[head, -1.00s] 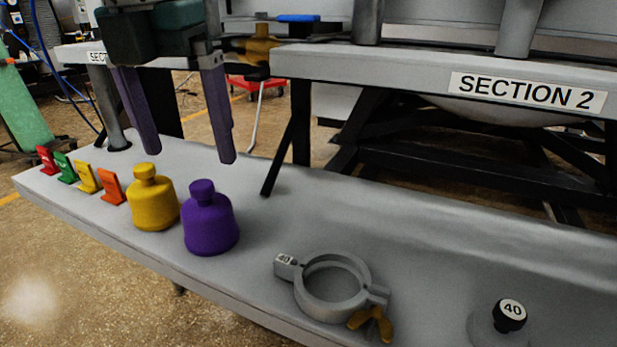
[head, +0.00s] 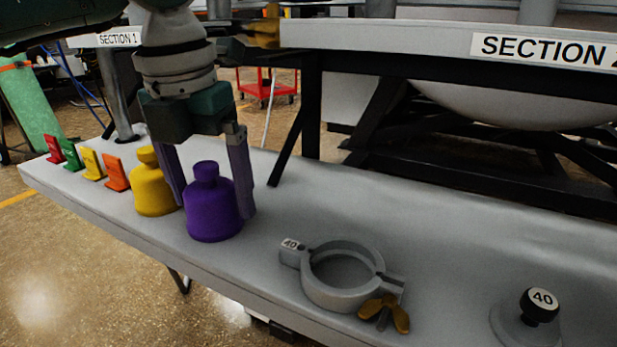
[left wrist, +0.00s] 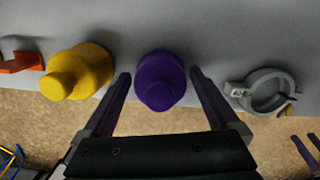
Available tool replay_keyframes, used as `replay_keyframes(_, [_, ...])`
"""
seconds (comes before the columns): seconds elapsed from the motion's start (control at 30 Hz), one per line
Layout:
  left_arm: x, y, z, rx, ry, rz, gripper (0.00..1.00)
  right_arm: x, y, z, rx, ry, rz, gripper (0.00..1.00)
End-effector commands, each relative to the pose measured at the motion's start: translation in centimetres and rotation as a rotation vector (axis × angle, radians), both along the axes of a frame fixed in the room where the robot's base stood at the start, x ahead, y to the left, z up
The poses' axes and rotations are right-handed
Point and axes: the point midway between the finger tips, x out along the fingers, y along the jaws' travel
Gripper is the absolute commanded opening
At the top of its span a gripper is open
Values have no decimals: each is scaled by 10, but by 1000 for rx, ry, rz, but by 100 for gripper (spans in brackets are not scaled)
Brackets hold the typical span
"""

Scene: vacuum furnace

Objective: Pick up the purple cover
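The purple cover (head: 212,214) stands upright on the grey shelf (head: 265,262), just right of the yellow cover (head: 153,190). My left gripper (head: 214,208) is open and low at the purple cover, one finger to each side. Its left finger is partly hidden behind the covers in the head view. In the left wrist view the purple cover (left wrist: 160,80) lies between the open fingertips (left wrist: 160,73), with gaps on both sides. What look like two spread fingers of my right gripper (left wrist: 303,137) show at the lower right of that view, holding nothing visible.
The yellow cover stands close to my left finger. Red, green, yellow and orange tags (head: 116,173) stand further left. A grey clamp ring (head: 343,275) with a wing nut lies to the right, then a black knob (head: 539,305) marked 40. A black frame stands behind.

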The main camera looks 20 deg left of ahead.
Motion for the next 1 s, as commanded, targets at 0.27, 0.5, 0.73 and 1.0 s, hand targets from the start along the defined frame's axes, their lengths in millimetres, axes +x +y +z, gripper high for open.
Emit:
replay_keyframes(0.27, [0, 0, 0, 0, 0, 0, 62, 0, 1, 0, 2, 0, -1, 52])
replay_keyframes(0.5, [0, 0, 1, 0, 0, 0, 35, 0, 1, 0, 2, 0, -1, 52])
replay_keyframes(0.73, [0, 0, 1, 0, -1, 0, 29, 0, 1, 0, 2, 0, -1, 52])
replay_keyframes(1.0, [1, 0, 37, 0, -4, 0, 29, 0, 1, 16, 2, 1, 0, 52])
